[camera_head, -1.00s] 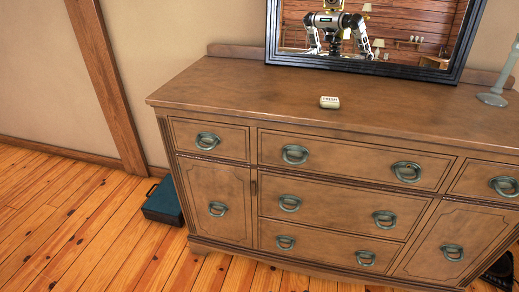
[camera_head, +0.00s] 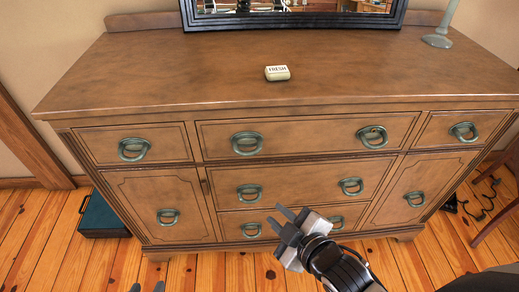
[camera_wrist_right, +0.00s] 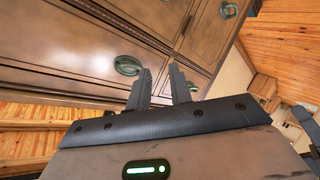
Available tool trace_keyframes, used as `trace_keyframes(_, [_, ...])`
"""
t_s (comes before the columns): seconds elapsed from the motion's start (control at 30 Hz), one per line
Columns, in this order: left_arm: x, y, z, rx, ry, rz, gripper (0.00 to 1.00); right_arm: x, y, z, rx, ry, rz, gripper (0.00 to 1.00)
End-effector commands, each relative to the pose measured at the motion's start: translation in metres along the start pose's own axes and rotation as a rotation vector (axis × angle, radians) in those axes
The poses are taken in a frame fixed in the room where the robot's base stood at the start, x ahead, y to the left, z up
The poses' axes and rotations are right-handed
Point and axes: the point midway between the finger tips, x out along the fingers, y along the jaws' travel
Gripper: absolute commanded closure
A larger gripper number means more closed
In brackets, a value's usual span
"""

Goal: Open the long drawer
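The brown wooden dresser's long drawer (camera_head: 308,133) is the wide top-middle one, with two grey-green ring handles, left (camera_head: 247,143) and right (camera_head: 372,137). It looks shut. My right gripper (camera_head: 294,213) is open and empty in front of the lower middle drawers, below the long drawer and apart from its handles. In the right wrist view its two fingers (camera_wrist_right: 160,85) stand apart with the dresser front behind them. My left gripper (camera_head: 147,287) shows only as two separated tips at the bottom edge of the head view, front left of the dresser.
A soap-like block marked FRESH (camera_head: 277,73), a black-framed mirror (camera_head: 300,20) and a grey-green lamp base (camera_head: 437,41) stand on the dresser top. A teal box (camera_head: 102,218) is on the floor at left. A chair (camera_head: 500,190) is at right. Other drawers look shut.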

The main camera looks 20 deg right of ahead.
Motion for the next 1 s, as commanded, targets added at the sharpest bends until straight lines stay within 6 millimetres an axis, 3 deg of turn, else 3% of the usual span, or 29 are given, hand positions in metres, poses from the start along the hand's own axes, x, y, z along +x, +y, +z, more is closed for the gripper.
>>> trace_keyframes(0.1, [0.003, 0.002, 0.006, -0.016, 0.01, 0.009, 0.64, 0.012, 0.025, -0.011, -0.381, 0.046, 0.113, 0.79])
trace_keyframes(0.2, [0.003, 0.003, 0.006, -0.028, 0.013, 0.013, 0.64, 0.015, 0.042, -0.02, -0.619, 0.055, 0.188, 0.79])
trace_keyframes(0.3, [0.002, 0.004, 0.005, -0.034, 0.018, 0.015, 0.64, 0.017, 0.051, -0.025, -0.751, 0.053, 0.23, 0.79])
trace_keyframes(0.47, [0.001, 0.004, 0.004, -0.037, 0.02, 0.015, 0.64, 0.031, 0.058, -0.029, -0.793, 0.052, 0.244, 0.79])
trace_keyframes(1.0, [0.004, 0.004, 0.008, -0.045, 0.025, 0.017, 0.64, 0.14, 0.078, -0.044, -0.786, 0.052, 0.24, 0.79])
